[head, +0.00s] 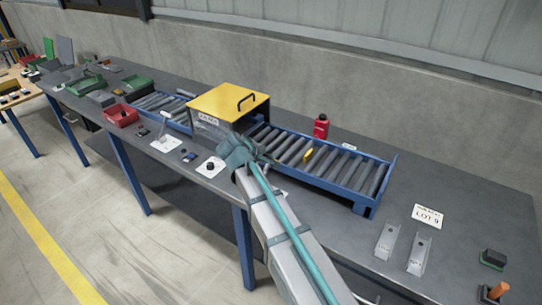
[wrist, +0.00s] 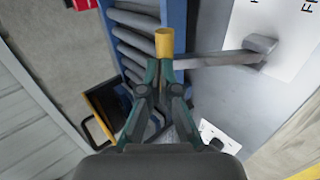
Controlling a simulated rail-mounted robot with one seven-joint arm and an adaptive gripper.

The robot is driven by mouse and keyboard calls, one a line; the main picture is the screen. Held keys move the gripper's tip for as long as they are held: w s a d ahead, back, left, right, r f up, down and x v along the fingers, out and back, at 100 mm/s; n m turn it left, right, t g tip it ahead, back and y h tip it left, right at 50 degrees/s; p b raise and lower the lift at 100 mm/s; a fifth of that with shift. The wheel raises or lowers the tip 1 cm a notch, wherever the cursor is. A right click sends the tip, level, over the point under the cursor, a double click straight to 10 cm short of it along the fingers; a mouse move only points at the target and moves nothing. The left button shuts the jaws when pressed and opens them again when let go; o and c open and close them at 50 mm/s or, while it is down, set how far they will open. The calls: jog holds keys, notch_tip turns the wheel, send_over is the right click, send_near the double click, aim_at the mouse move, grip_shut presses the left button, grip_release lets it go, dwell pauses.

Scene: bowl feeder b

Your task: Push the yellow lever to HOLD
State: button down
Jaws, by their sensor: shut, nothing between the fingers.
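The yellow lever's yellow grip (wrist: 164,43) stands at the end of a grey bar (wrist: 215,60) in the wrist view. The bar runs right to a pivot over a white card with partly cut-off lettering; HOLD cannot be read. In the head view a small yellow piece (head: 308,155), apparently this grip, shows against the rollers. My gripper (wrist: 165,66) is shut and empty, its fingertips just below the grip in the wrist view. I cannot tell whether they touch it. In the head view my gripper (head: 268,160) is left of the yellow piece, and my arm hides the lever's base.
A blue roller conveyor (head: 338,167) runs beside the lever. A yellow-topped box (head: 228,101) straddles it at the left. A red bottle (head: 321,127) stands behind. A white card with a dark knob (head: 210,167) lies nearby. The bench right of the conveyor has free room.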

dwell(0.5)
jog(key=shift+s+a+r+p, duration=0.15)
jog(key=shift+s+r+p, duration=0.05)
jog(key=shift+r+p, duration=0.2)
jog(key=b+v, duration=0.1)
jog(key=v, duration=1.2)
jog(key=shift+w+r, duration=0.15)
jog(key=shift+r, duration=0.2)
